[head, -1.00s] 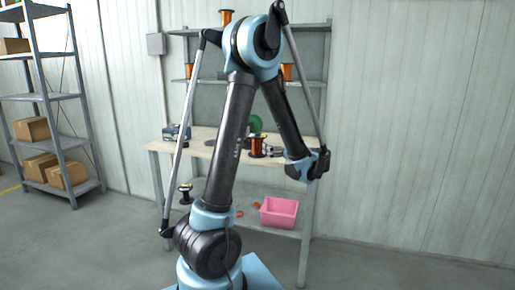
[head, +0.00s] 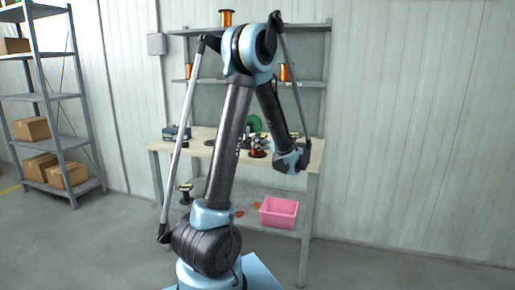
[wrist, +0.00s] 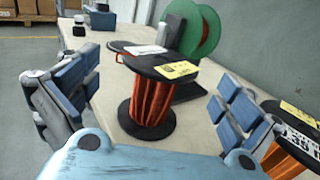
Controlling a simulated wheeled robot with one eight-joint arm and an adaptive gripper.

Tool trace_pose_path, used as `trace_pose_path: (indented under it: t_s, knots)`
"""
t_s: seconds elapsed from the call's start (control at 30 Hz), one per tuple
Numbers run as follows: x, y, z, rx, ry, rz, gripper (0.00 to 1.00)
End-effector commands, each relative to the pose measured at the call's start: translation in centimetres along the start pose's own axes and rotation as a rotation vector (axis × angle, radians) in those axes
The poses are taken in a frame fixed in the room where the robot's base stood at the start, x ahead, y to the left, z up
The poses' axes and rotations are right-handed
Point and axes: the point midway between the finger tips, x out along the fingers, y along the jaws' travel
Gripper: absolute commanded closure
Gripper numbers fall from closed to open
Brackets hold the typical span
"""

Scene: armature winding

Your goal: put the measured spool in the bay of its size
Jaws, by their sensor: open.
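A copper-wound spool (wrist: 152,98) with black flanges and a yellow label stands upright on the pale workbench (wrist: 108,105). My gripper (wrist: 160,95) is open, its blue-padded fingers on the left and right of this spool, not visibly closed on it. A second copper spool (wrist: 284,160) with a labelled black flange is at the lower right of the wrist view, partly cut off. I cannot tell the bays or read the labels fully.
A green-flanged spool (wrist: 203,32) on a dark stand is behind the near spool. A blue box (head: 175,132) is at the bench's left. Spools stand on shelves above, such as one on top (head: 226,18). A pink bin (head: 279,212) is on the lower shelf.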

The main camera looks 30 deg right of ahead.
Motion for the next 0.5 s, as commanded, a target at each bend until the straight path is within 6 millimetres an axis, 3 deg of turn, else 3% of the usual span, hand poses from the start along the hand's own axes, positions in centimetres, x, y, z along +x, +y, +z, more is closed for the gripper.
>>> trace_pose_path:
  t_s: [0.27, 0.5]
  knots:
    - [1.2, 0.0, -0.1, 0.000, 0.000, 0.000, 0.00]
    - [4.2, -0.1, -0.3, 0.000, 0.000, 0.002, 0.00]
